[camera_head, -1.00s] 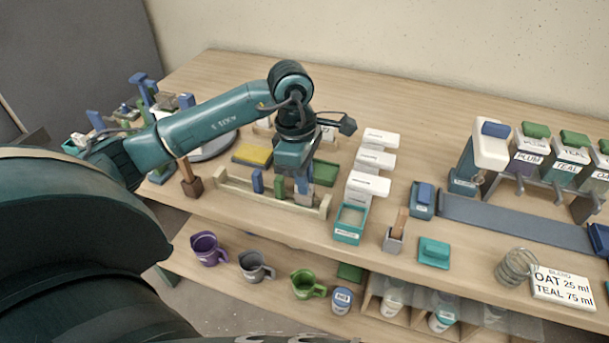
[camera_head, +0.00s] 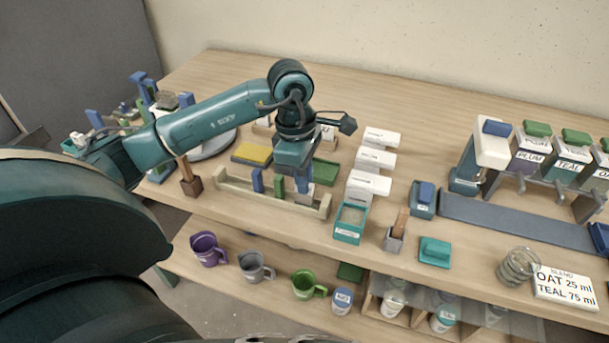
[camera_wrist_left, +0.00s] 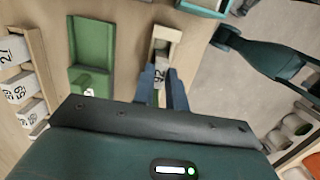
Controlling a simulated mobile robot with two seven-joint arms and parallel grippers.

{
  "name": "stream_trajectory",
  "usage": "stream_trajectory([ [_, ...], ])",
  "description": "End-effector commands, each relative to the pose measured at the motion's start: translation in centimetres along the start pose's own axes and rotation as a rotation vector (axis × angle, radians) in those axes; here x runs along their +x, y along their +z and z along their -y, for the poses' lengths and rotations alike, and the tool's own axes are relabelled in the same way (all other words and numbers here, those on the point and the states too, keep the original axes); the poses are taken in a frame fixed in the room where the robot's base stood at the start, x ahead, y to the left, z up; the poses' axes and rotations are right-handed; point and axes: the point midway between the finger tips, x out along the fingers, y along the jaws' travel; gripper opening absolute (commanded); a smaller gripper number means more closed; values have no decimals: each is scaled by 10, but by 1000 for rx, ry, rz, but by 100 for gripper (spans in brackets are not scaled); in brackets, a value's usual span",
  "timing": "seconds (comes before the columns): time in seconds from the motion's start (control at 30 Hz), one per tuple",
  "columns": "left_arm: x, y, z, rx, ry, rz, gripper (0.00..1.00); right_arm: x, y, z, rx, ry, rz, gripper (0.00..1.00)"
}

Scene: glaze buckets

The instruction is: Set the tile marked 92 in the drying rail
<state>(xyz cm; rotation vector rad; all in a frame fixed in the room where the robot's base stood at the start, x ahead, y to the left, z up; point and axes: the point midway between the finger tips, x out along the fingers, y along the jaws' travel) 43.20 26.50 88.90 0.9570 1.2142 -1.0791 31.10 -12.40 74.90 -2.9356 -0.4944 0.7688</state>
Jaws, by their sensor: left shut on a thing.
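The pale tile marked 92 (camera_wrist_left: 159,77) is between the blue fingers of my left gripper (camera_wrist_left: 161,92) in the left wrist view. The left gripper (camera_head: 304,186), shut on the tile, is low at the right part of the long pale wooden drying rail (camera_head: 240,196) in the head view. The rail's end also shows in the wrist view (camera_wrist_left: 167,33), right beyond the tile. The tile's lower edge is hard to see, so I cannot tell whether it is seated. My right gripper is not in view.
A blue piece (camera_head: 257,180) and a green piece (camera_head: 279,186) stand upright along the rail. A green tray (camera_head: 325,172) lies behind it. White blocks (camera_head: 368,182) and a teal open box (camera_head: 347,236) stand close on the right. A brown block (camera_head: 191,187) is at the left.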

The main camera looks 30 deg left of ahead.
Motion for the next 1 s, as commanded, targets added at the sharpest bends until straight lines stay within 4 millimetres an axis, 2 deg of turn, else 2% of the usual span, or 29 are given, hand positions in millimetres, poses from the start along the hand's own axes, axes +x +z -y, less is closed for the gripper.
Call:
stream_trajectory([
  [0.2,4,0,0,0,1,0,0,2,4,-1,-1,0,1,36],
  [0.23,3,0,0,0,1,0,15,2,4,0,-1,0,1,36],
  [0.53,3,0,0,0,0,0,39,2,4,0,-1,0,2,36],
  [0.8,1,0,0,0,0,0,39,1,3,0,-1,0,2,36],
  [1.0,-15,2,0,0,1,0,39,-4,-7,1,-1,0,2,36],
])
